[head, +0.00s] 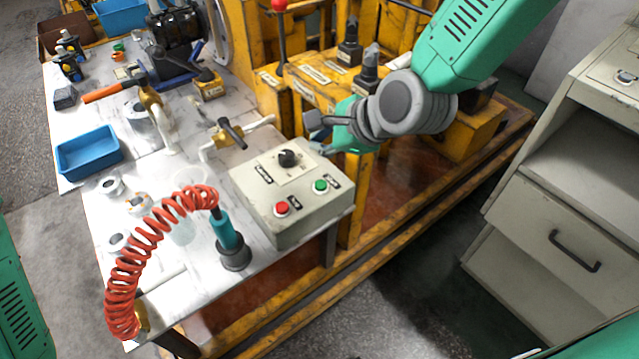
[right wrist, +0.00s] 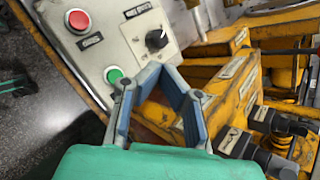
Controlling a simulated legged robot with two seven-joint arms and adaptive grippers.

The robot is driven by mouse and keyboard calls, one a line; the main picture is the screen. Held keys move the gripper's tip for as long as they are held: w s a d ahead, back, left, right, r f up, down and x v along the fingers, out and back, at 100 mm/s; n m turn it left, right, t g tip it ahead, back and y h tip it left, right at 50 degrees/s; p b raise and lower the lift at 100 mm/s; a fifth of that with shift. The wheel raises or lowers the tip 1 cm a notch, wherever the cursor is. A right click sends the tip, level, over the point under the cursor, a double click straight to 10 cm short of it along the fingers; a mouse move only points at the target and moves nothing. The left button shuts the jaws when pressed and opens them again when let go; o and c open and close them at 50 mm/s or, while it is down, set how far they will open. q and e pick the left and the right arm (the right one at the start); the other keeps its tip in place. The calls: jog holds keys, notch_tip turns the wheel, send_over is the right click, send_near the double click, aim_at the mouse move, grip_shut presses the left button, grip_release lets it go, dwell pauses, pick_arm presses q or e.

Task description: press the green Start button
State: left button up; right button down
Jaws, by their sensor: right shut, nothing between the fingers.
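The green Start button (head: 320,185) is on the top face of a grey control box (head: 310,222), right of a red button (head: 282,208). The Start button (right wrist: 114,75) is also clear in the right wrist view, just left of the fingertips. My right gripper (head: 323,147) is shut and empty. It hangs beyond the box's far right side, apart from the button as far as I can tell. In the right wrist view my right gripper (right wrist: 160,68) has its blue-padded fingers pointing toward the box. My left gripper is not in view.
A black rotary knob (head: 287,158) stands on the box behind the buttons. A red coiled hose (head: 135,250) and a teal tool (head: 228,240) are left of the box. The yellow machine frame (head: 325,80) rises behind. A grey cabinet (head: 560,220) stands at right.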

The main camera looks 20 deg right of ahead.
aim_at(322, 184)
jog(key=f+b, duration=0.6)
jog(key=f, duration=0.1)
jog(key=shift+d, duration=0.3)
jog(key=shift+f+b, duration=0.4)
jog(key=shift+f, duration=0.2)
jog(key=shift+a+f, duration=0.1)
jog(key=shift+a, duration=0.05)
dwell(0.4)
jog(key=shift+f, duration=0.35)
jog(key=shift+s+f, duration=0.1)
jog(key=shift+f, duration=0.25)
dwell(0.5)
dwell(0.3)
jog(key=shift+r+p, duration=0.75)
jog(key=shift+r, duration=0.1)
